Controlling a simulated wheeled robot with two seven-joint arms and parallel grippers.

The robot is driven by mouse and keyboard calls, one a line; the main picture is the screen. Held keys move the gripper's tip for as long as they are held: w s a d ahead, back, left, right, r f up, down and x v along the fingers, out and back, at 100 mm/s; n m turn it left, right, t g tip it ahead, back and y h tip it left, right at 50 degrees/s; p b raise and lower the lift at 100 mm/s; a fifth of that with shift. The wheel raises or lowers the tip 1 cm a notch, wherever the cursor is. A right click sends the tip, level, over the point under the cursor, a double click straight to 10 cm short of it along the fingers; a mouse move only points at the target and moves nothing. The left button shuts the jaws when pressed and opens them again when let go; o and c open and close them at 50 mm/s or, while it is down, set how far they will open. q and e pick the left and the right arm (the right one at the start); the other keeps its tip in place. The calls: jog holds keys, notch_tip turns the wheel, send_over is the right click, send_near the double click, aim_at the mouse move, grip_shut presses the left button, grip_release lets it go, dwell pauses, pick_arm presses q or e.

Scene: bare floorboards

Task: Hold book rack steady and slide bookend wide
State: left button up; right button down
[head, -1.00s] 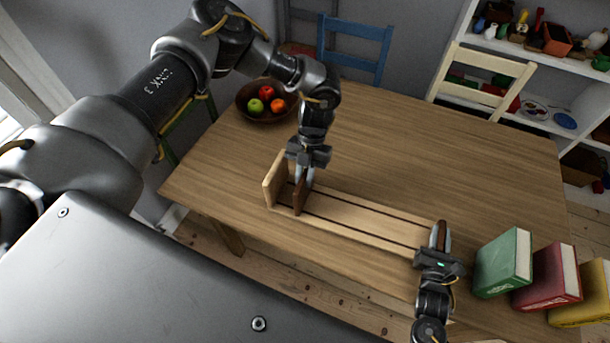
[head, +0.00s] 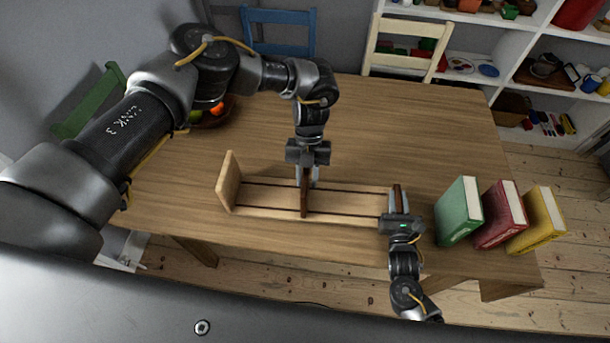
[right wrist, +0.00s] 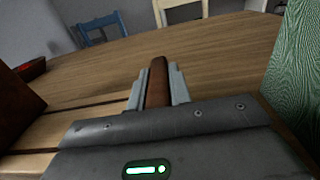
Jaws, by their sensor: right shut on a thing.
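The book rack (head: 262,197) lies along the table, with a light wood end panel (head: 229,181) at its left and dark grooves along its base. The dark brown bookend (head: 305,200) stands upright across the grooves near the middle. My left gripper (head: 307,180) comes down from above and is shut on the bookend's upper edge. My right gripper (head: 397,208) is shut on a dark brown upright piece (head: 397,194) at the rack's right end. That piece also shows between the fingers in the right wrist view (right wrist: 157,82), with the bookend (right wrist: 16,105) at the left.
Green (head: 459,211), red (head: 501,214) and yellow (head: 538,220) books stand right of my right gripper. A fruit bowl (head: 212,119) sits at the back left, partly behind my left arm. Chairs and shelves stand behind the table (head: 400,130).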

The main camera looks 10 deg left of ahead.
pick_arm(q)
jog(key=shift+o, duration=1)
pick_arm(e)
jog(key=shift+a, duration=0.1)
pick_arm(q)
jog(key=shift+a, duration=0.1)
jog(key=shift+w+r, duration=0.1)
jog(key=shift+r, duration=0.1)
jog(key=v, duration=1.1)
jog(key=shift+r, duration=0.35)
pick_arm(e)
jog(key=shift+d, duration=0.2)
jog(key=c, duration=1.2)
grip_release()
